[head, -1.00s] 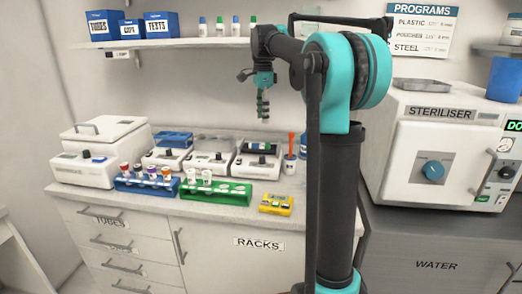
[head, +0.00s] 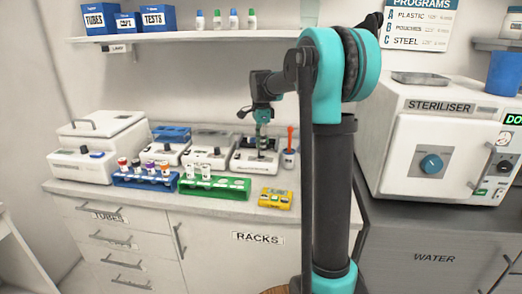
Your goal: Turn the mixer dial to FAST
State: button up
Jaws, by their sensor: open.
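Several white bench devices with black knobs stand in a row at the back of the counter. The rightmost small device (head: 244,165) is under my gripper (head: 261,151). The middle small device (head: 201,160) and the left small device with a blue top (head: 165,155) stand beside it. Their labels are too small to read, so I cannot tell which is the mixer or where its dial points. My gripper points down, open and empty, at the rightmost device's upper part. It hides part of that device, and I cannot tell whether it touches.
A lidded white machine (head: 88,167) stands at the left. A blue tube rack (head: 128,181) and a green rack (head: 232,188) stand in front. A yellow box (head: 276,199) and a cup with an orange tool (head: 289,160) are at right, near the steriliser (head: 452,140). A shelf (head: 190,38) hangs above.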

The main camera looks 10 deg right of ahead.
jog(key=shift+f, duration=1)
grip_shut()
